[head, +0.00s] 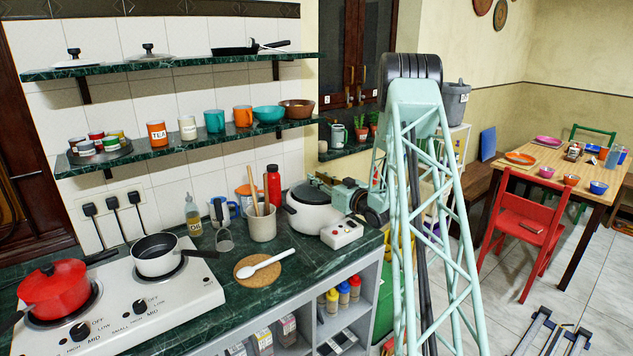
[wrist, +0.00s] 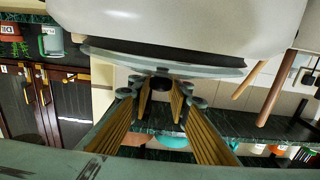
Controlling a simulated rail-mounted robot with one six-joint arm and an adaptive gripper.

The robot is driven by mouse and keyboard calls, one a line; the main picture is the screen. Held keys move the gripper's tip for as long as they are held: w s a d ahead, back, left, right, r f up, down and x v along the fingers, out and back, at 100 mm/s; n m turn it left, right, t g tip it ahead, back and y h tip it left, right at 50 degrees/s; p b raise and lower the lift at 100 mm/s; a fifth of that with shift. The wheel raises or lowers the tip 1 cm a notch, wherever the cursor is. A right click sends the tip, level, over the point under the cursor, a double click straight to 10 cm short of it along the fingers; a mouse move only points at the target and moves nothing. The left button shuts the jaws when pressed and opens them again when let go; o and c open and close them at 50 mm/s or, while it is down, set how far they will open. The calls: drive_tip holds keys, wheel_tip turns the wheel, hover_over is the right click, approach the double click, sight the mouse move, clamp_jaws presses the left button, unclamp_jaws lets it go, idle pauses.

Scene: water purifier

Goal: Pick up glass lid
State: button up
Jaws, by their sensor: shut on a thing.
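A white pot (head: 318,213) stands on the green counter, and its white body fills the top of the wrist view (wrist: 190,22). The glass lid (head: 309,193) is at the top of the pot. In the wrist view, the glass lid (wrist: 205,62) shows nearly edge-on as a greyish disc with a dark rim and a dark knob in its middle. My gripper (wrist: 162,88) is shut on the lid's knob. In the head view, my gripper (head: 326,180) reaches the lid from the right. I cannot tell whether the lid still touches the pot.
A red bottle (head: 273,187) and a utensil holder (head: 260,222) stand close left of the pot. A white control box (head: 342,233) is at its front right. A stove (head: 125,292) with two pots is at left. Shelves (head: 190,137) hang on the wall behind.

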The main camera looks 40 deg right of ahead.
drive_tip(key=shift+r+p, duration=0.35)
drive_tip(key=shift+r, duration=1.1)
drive_tip(key=shift+s+r, duration=0.1)
drive_tip(key=shift+s, duration=0.15)
drive_tip(key=s+a+r+p, duration=0.1)
drive_tip(key=s+a, duration=0.2)
drive_tip(key=s, duration=1.2)
drive_tip(key=shift+r, duration=0.2)
drive_tip(key=shift+s+a, duration=0.1)
drive_tip(key=shift+a, duration=0.15)
